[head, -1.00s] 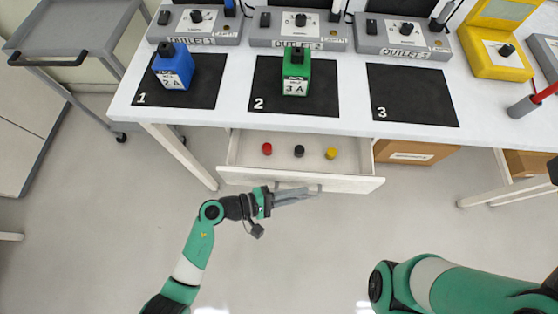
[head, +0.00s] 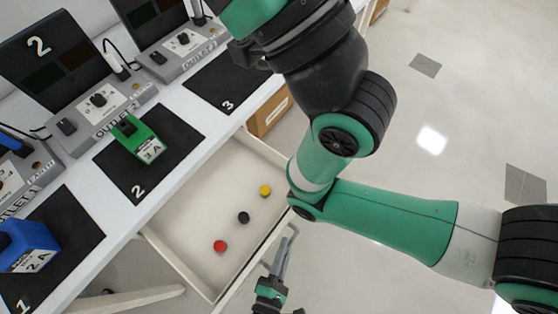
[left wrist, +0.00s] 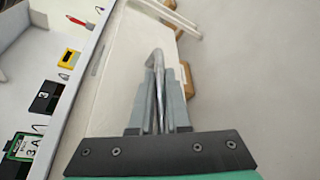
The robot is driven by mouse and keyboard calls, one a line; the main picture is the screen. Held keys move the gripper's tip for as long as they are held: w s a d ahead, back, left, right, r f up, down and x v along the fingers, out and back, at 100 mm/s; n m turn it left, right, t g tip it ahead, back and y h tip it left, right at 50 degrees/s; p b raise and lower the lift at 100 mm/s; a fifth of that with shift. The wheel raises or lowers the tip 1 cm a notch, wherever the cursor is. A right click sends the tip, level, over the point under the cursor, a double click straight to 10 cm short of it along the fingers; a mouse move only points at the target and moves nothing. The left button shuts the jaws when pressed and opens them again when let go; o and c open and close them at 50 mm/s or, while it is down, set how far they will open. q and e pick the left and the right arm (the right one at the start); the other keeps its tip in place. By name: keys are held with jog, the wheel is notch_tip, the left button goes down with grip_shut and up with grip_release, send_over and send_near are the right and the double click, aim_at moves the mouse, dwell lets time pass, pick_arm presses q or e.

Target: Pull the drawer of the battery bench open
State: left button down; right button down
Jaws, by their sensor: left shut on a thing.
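The white drawer (head: 190,215) of the battery bench stands pulled out in the head view. A red cap (head: 219,246), a black cap (head: 243,217) and a yellow cap (head: 265,190) sit inside it. My left gripper (head: 284,246) is at the outer side of the drawer front. In the left wrist view, its fingers (left wrist: 158,100) are shut on the metal drawer handle (left wrist: 157,58), beside the white drawer front (left wrist: 118,75). My right arm crosses the head view and hides part of the drawer's far end. My right gripper does not show.
The bench top holds a blue battery (head: 27,247), a green battery (head: 140,140), black numbered mats and outlet boxes (head: 105,105). A cardboard box (head: 270,111) stands under the bench. The floor in front of the drawer is free at the right.

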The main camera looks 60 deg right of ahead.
pick_arm(q)
jog(key=c, duration=1.2)
grip_release()
jog(key=shift+o, duration=0.2)
jog(key=p+v, duration=0.2)
jog(key=v, duration=0.9)
jog(key=shift+a+p, duration=0.25)
jog(key=shift+p, duration=0.05)
jog(key=shift+r, duration=0.15)
